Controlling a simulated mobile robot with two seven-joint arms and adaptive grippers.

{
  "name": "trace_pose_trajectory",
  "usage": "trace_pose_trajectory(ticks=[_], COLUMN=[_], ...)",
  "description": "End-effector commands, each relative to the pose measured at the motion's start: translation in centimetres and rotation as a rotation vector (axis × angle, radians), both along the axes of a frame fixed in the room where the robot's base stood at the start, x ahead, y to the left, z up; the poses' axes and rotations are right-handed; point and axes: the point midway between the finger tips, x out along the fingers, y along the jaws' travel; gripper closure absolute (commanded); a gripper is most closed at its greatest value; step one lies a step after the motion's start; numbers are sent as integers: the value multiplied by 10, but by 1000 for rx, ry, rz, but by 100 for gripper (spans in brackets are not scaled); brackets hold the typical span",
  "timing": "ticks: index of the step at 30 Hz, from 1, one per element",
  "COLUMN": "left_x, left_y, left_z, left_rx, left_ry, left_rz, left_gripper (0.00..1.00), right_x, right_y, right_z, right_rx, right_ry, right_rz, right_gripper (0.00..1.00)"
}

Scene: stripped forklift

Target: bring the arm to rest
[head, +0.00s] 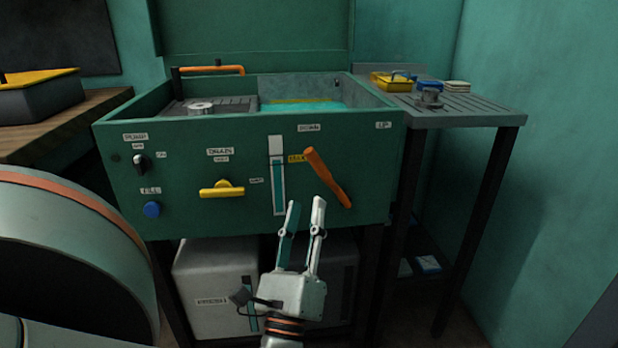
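My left gripper (305,204) shows at the lower middle of the head view, pointing up in front of the green washing tank (240,200). Its two fingers are apart with nothing between them. The orange lever (328,178) on the tank's front is just above and right of the fingertips, tilted down to the right. I cannot tell whether the fingers touch it; they seem apart from it. My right gripper is not in view.
The tank front also carries a yellow valve handle (222,189), a blue knob (151,209) and a level gauge (277,175). A side table (470,115) holds small trays and a metal part. White containers (215,275) stand below. A large rounded body (70,250) fills the lower left.

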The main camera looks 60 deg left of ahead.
Motion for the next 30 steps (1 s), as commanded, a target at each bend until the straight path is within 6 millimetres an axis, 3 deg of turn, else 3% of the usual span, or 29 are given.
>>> trace_pose_trajectory(ticks=[23, 26, 29, 30], left_x=[-5, -4, -4, -5], left_y=[-6, -6, -6, -6], left_z=[-4, 12, 55, 79], left_rx=[0, 0, 0, 0], left_ry=[-3, -28, -95, -134], left_rz=[0, 0, -1, 0], left_gripper=[68, 68, 68, 68], right_x=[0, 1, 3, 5], right_y=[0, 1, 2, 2], right_z=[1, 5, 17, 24], right_rx=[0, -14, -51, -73], right_ry=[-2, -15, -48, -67], right_rz=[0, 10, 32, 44], right_gripper=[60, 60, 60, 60])
